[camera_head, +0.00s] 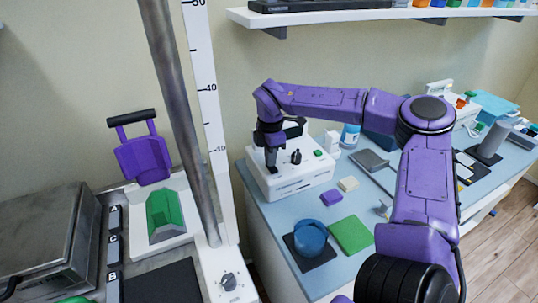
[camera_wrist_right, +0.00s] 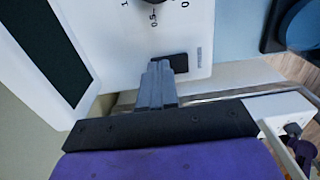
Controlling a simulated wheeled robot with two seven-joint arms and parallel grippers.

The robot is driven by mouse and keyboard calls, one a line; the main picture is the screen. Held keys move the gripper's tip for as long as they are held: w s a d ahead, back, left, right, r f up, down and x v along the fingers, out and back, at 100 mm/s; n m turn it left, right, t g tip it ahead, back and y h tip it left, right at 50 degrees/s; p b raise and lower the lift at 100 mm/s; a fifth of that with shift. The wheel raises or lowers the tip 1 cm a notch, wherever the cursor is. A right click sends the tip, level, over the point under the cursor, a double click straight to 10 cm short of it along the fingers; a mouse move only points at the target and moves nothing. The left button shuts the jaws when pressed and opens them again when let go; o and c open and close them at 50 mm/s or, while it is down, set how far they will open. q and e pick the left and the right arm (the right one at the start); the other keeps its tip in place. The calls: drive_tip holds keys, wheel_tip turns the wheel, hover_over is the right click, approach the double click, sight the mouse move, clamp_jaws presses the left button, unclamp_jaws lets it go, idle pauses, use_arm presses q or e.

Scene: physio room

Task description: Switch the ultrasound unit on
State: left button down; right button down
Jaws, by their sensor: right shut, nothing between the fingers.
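The ultrasound unit (camera_head: 312,178) is a white box at the near left of the blue table, with a black knob (camera_head: 296,157) and a green button (camera_head: 318,153). In the right wrist view, its white panel (camera_wrist_right: 118,22) shows a dial scale, a dark screen (camera_wrist_right: 45,50) and a black rocker switch (camera_wrist_right: 179,62). My right gripper (camera_head: 271,166) points down over the unit's front left part. Its shut, empty fingertips (camera_wrist_right: 160,66) are at the switch's edge and partly cover it; I cannot tell whether they touch. My left gripper is not in view.
A blue round dish (camera_head: 310,237), a green square (camera_head: 351,234), and purple (camera_head: 331,197) and cream (camera_head: 348,183) blocks lie right of the unit. A metal post (camera_head: 180,110) and ruler (camera_head: 206,90) stand left. A shelf (camera_head: 350,15) hangs above.

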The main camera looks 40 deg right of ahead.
drive_tip(key=shift+w+a, duration=0.1)
drive_tip(key=shift+w, duration=0.1)
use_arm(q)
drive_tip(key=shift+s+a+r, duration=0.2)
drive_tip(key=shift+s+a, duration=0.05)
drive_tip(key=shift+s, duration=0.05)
use_arm(e)
drive_tip(key=shift+s, duration=0.15)
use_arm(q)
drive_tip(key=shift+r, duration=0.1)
use_arm(e)
drive_tip(key=shift+s, duration=0.15)
drive_tip(key=shift+s+r, duration=0.15)
drive_tip(key=shift+s, duration=0.05)
drive_tip(key=shift+s+a+r+p, duration=0.1)
drive_tip(key=shift+s+a+p, duration=0.05)
drive_tip(key=shift+s+p, duration=0.2)
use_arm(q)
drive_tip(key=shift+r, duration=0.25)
